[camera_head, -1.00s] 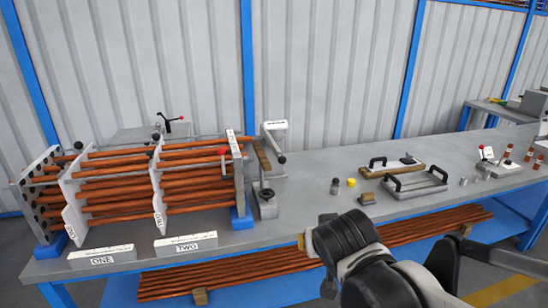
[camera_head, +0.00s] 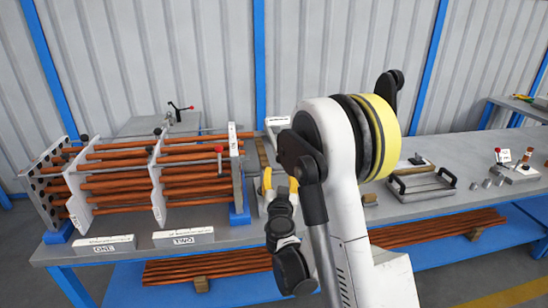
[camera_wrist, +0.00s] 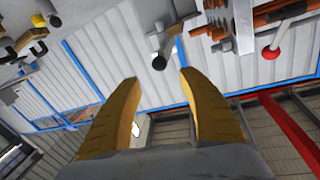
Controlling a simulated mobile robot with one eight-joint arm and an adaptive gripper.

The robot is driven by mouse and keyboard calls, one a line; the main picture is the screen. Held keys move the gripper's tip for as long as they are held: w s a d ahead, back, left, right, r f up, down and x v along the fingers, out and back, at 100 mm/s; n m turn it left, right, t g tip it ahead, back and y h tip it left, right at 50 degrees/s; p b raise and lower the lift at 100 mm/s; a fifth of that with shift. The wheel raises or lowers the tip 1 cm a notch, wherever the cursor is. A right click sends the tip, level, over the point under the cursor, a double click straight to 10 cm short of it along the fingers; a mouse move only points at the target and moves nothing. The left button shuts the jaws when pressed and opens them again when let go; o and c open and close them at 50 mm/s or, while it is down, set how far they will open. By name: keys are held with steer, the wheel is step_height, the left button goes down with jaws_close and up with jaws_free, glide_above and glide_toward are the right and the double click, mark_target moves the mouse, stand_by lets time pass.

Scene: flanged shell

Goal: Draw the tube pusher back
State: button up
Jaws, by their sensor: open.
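The rack of copper tubes (camera_head: 150,175) stands on the left of the bench, with upright plates at both ends and in between. A lever with a red knob (camera_head: 219,149) shows at its right end; the red knob is also in the wrist view (camera_wrist: 270,53). Just right of the rack, a labelled white plate (camera_head: 277,121) belongs to what may be the tube pusher, mostly hidden by my arm. In the wrist view a grey bar with a dark round end (camera_wrist: 160,62) lies beyond the open fingertips (camera_wrist: 158,78); no contact shows.
Signs ONE (camera_head: 105,245) and TWO (camera_head: 183,237) stand at the bench front. A tray with black handles (camera_head: 423,184) and a red-knobbed fixture (camera_head: 515,165) are to the right. More copper tubes (camera_head: 440,228) lie on the lower shelf. My arm hides the bench's middle.

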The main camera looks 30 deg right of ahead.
mark_target(280, 161)
steer(key=b+x, duration=0.1)
steer(key=x, duration=0.9)
steer(key=shift+d, duration=0.1)
